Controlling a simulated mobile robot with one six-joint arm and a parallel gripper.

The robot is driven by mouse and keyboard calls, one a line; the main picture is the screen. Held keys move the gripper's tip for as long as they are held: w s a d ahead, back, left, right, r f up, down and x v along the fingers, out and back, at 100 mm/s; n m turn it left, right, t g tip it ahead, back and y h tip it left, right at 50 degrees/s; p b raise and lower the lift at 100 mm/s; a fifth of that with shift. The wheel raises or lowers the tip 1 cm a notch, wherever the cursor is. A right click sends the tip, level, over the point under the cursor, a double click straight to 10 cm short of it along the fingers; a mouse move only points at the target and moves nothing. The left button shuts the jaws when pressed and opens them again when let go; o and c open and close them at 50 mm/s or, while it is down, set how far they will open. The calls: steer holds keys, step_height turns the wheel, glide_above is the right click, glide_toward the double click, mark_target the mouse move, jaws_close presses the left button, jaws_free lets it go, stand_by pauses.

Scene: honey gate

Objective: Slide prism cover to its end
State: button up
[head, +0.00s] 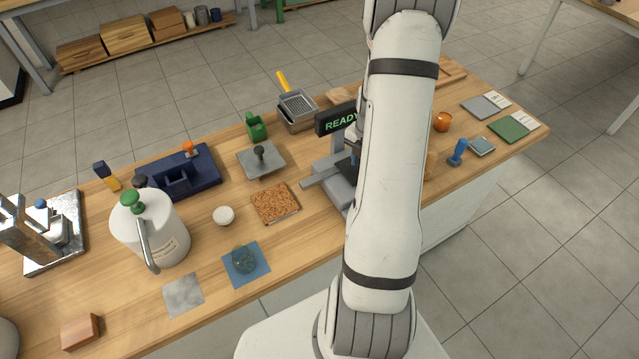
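A grey device (329,183) stands right of the table's middle, under a dark display (337,119) that reads "READY" in green. A grey bar-like part sticks out from it to the left. My arm covers the device's right side. I cannot make out the prism cover for certain; it may be the bar-like part or lie behind my arm. Small dark parts show at the arm's left edge above the device, and I cannot tell what they belong to. My gripper is not in view; my upper arm runs up and out at the top of the picture.
A white canister (152,232), a dark blue fixture (178,174), a grey plate with a knob (261,160), a brown granular square (275,203) and a blue mat (238,273) stand left of the device. An orange jar (442,121) and a blue-handled stamp (457,152) are to the right.

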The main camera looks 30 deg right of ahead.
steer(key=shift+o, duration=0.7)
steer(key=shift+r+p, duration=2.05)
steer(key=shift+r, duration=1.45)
